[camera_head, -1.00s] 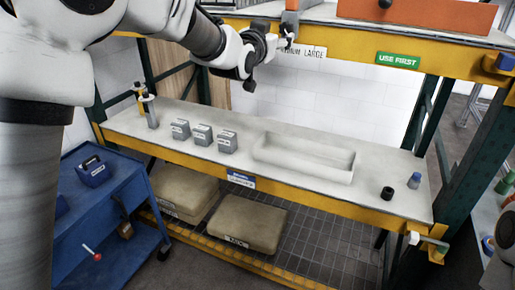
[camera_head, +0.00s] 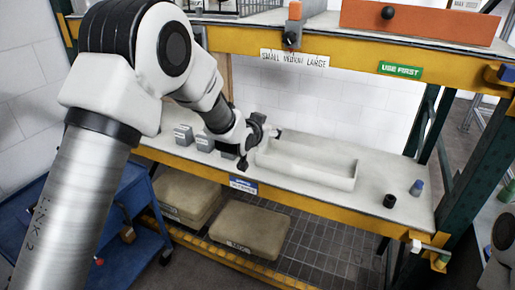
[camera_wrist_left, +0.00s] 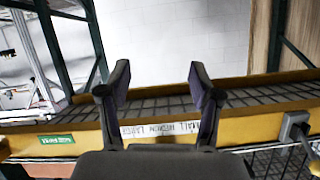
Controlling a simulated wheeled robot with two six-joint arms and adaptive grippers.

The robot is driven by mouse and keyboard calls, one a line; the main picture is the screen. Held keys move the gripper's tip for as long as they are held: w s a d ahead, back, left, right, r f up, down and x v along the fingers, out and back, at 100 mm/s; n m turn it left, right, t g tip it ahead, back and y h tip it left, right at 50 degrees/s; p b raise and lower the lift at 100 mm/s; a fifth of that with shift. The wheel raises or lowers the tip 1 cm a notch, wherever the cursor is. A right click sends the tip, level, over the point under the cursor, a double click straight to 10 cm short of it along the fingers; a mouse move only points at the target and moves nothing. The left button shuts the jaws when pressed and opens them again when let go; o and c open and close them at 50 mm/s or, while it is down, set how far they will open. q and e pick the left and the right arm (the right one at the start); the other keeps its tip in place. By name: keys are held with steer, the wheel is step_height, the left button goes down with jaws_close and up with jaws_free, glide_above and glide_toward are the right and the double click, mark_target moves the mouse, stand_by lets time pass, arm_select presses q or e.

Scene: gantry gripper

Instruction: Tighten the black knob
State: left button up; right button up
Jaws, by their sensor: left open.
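A round black knob (camera_head: 388,12) sits on the front of an orange box on the upper shelf. A small upright orange-and-grey fixture (camera_head: 292,26) with a dark part stands at the shelf's front edge, left of the box. I cannot tell which dark part is the task's knob. My right gripper is out of view.
The yellow upper beam (camera_head: 350,65) crosses above my left gripper. On the lower shelf are a white tray (camera_head: 310,170), grey boxes (camera_head: 184,134), a black cylinder (camera_head: 389,201) and a blue-topped bottle (camera_head: 416,187). A green post (camera_head: 462,160) stands at right.

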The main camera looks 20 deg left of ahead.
arm_select(q)
step_height(320, 180, down, 6)
steer(key=s+a+g, duration=0.1)
steer(key=s, duration=0.1)
steer(key=shift+s+f, duration=0.15)
steer(key=shift+f, duration=0.05)
